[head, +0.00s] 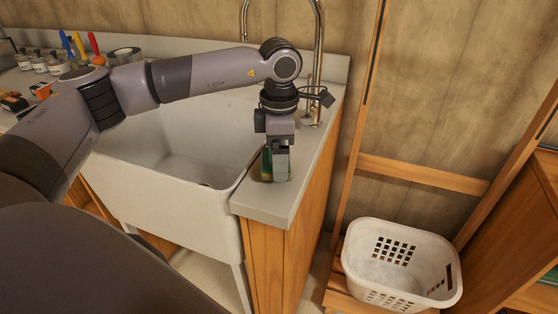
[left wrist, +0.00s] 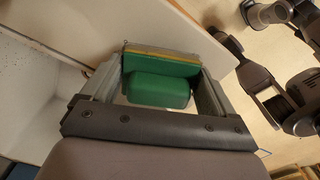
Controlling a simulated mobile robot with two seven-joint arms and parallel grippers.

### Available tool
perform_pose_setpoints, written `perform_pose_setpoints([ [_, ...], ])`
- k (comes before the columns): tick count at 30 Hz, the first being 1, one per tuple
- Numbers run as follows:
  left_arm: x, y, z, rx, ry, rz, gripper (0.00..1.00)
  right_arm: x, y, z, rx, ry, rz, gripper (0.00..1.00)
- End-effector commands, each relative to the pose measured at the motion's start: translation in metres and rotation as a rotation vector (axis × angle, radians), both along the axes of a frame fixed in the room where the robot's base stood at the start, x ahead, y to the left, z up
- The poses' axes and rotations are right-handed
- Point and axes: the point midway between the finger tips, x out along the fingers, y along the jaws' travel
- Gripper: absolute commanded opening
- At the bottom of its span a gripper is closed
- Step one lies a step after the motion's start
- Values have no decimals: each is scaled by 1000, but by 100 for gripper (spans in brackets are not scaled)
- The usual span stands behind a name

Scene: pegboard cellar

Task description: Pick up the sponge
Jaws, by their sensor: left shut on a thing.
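The sponge is green with a thin yellow layer. In the head view a green strip of the sponge (head: 265,164) shows beside my left gripper (head: 277,168), at the counter to the right of the sink. The gripper points down there and is shut on the sponge. In the left wrist view the sponge (left wrist: 160,66) sits between the two fingers of my left gripper (left wrist: 158,88), its yellow layer along the far edge. A rounded green part lies nearer the camera. I cannot tell if the sponge touches the counter.
A white sink (head: 160,175) lies left of the counter end (head: 275,207), with a tall faucet (head: 318,60) behind. A white basket (head: 400,285) stands low at right. Screwdrivers, jars and tape (head: 124,55) crowd the left counter.

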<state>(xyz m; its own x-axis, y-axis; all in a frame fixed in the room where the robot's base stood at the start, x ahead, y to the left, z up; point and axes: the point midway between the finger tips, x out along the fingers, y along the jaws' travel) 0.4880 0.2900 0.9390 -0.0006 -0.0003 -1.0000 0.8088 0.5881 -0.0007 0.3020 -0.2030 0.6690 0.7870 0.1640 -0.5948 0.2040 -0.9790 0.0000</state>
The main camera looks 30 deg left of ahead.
Motion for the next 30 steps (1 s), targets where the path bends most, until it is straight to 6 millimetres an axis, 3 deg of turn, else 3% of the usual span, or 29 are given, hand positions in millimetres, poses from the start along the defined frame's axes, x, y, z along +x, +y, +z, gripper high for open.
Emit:
perform_pose_setpoints([
  [12, 1, -1, 114, -2, -6, -1, 39, 0, 1, 0, 2, 0, 0, 37],
  [18, 0, -1, 157, -1, -3, -1, 39, 0, 1, 2, 1, 0, 0, 37],
  [22, 0, 0, 172, 0, -2, 0, 39, 0, 1, 6, 2, -1, 0, 37],
  [30, 0, 0, 179, 0, 0, -1, 39, 0, 1, 6, 1, -1, 1, 37],
])
